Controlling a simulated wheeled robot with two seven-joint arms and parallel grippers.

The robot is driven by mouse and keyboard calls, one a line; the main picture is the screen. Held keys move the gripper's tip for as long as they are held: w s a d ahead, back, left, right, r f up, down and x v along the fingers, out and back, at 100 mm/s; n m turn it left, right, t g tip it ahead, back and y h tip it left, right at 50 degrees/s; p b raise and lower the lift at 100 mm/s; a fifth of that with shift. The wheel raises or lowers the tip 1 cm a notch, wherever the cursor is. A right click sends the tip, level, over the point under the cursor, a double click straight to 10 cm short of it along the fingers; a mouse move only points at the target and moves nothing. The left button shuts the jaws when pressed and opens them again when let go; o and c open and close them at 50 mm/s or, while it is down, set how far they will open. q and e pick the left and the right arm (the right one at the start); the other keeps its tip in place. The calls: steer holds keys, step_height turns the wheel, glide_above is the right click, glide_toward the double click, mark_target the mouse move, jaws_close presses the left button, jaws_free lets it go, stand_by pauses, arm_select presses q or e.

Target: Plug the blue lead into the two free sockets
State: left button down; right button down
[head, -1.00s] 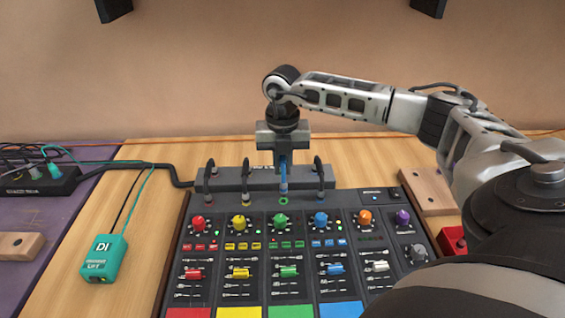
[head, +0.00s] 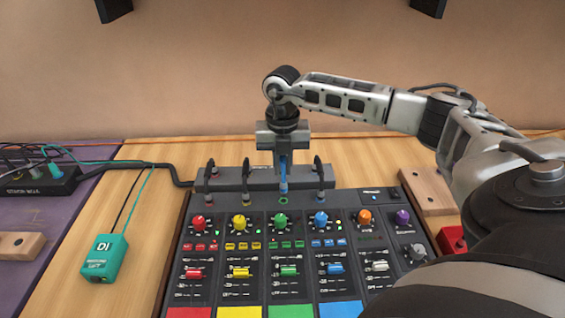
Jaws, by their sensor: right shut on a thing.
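The blue lead (head: 283,183) hangs upright below my right gripper (head: 284,155), which is shut on it. Its lower end is just above the green-ringed socket (head: 283,201) at the top of the green channel; I cannot tell whether it touches or enters. The mixer (head: 262,240) has coloured knobs and faders. Dark leads stand at the red (head: 209,180), yellow (head: 246,183) and blue (head: 319,178) channels, on either side of the blue one. The grey box (head: 232,178) behind the mixer is partly hidden by the gripper and leads. My left gripper is out of view.
A teal DI box (head: 104,258) with a cable lies left of the mixer. A black box with plugs (head: 40,183) sits on the purple surface at far left. A wooden block (head: 427,190) and a red box (head: 452,240) are to the right, by my right arm.

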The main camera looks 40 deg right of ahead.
steer(key=shift+f+b, duration=0.4)
steer(key=shift+f, duration=0.15)
steer(key=shift+f, duration=0.4)
steer(key=shift+f+b, duration=0.55)
steer(key=c, duration=1.3)
jaws_free()
steer(key=shift+c, duration=0.2)
